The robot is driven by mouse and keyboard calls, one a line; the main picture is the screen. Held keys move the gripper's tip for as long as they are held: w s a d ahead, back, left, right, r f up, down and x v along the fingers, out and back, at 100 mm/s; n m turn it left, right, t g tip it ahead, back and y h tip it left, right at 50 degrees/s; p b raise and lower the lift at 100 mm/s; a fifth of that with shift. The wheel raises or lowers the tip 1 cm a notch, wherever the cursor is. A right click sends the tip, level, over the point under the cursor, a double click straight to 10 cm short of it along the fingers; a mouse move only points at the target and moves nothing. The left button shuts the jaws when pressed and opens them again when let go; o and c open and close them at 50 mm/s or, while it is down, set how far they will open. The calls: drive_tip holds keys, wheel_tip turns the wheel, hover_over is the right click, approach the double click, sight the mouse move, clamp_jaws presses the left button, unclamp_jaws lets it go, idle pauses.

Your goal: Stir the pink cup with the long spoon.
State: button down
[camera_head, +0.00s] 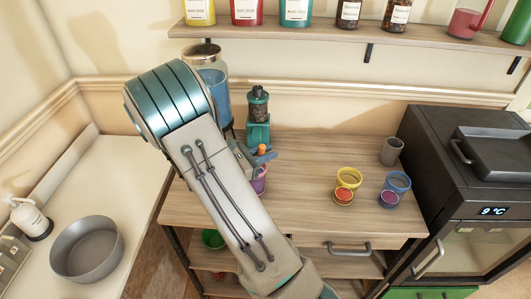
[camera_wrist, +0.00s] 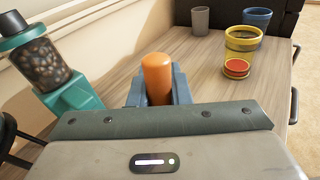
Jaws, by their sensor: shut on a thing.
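My gripper (camera_head: 264,155) is shut on an orange handle (camera_wrist: 157,76), which stands upright between the fingers (camera_wrist: 158,92) in the wrist view. The orange top also shows in the head view (camera_head: 262,148). I take it for the long spoon; its lower part is hidden. A pink-purple cup (camera_head: 260,182) stands on the wooden counter directly below my gripper, partly covered by my arm. The cup's inside is hidden, so I cannot tell whether the spoon is in it. The cup does not show in the wrist view.
A teal coffee grinder (camera_head: 258,115) and a glass dispenser (camera_head: 209,85) stand close behind. Yellow (camera_head: 349,177) and blue (camera_head: 398,181) cups and a grey cup (camera_head: 391,151) are to the right. Middle counter is clear.

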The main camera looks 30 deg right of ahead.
wheel_tip(320, 180, up, 10)
drive_tip(key=p, duration=0.8)
drive_tip(key=shift+r, duration=0.15)
idle(0.6)
wheel_tip(320, 180, up, 5)
drive_tip(key=p, duration=0.4)
idle(0.8)
